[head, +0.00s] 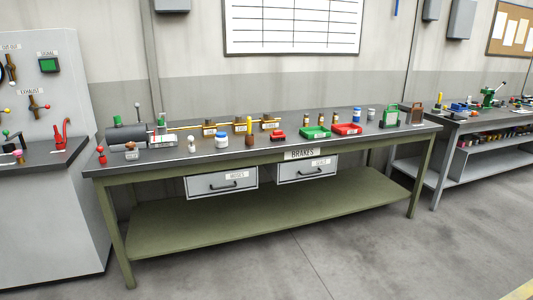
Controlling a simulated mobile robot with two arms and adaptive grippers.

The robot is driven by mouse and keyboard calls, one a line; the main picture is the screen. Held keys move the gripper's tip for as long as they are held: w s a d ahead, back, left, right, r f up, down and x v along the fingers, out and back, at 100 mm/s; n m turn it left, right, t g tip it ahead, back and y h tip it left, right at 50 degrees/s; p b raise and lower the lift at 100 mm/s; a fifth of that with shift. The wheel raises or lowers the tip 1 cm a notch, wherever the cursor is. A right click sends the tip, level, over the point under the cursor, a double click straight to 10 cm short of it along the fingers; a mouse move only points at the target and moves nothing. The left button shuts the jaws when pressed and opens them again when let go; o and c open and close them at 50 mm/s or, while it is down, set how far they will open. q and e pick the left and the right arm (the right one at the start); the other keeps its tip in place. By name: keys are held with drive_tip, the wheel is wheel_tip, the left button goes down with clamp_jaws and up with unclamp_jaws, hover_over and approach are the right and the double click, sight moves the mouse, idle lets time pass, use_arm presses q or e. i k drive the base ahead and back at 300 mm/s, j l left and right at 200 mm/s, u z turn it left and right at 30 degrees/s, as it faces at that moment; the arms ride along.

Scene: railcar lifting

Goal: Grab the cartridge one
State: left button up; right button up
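No label that I can read says cartridge, so I cannot tell which thing it is. Small upright cylinders stand on the brakes workbench (270,153): a brown one with a yellow top (250,131), a white and blue jar (222,140), a small white and dark one (191,144), a blue and white can (357,114) and a grey can (371,114). Two small brown and orange ones (307,119) stand behind the green tray (316,132) and red tray (347,129). Neither of my grippers is in view.
A dark cylinder assembly (127,134) sits at the bench's left end. A green case (391,117) and a brown case (416,112) stand at its right end. Two drawers (221,190) look shut. A grey cabinet (50,210) stands left, another bench (480,122) right. The floor (300,260) in front is clear.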

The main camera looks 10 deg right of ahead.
sight(305, 119)
drive_tip(key=i+l+z, duration=0.2)
drive_tip(key=i+z, duration=0.7)
drive_tip(key=i+j+z, duration=0.2)
drive_tip(key=i+z, duration=0.2)
drive_tip(key=i, duration=0.2)
drive_tip(key=i+l+u, duration=0.15)
drive_tip(key=i, duration=0.2)
drive_tip(key=i+l+u, duration=0.1)
drive_tip(key=i, duration=0.3)
drive_tip(key=i+l+u, duration=0.15)
drive_tip(key=i+l, duration=0.1)
drive_tip(key=i, duration=0.1)
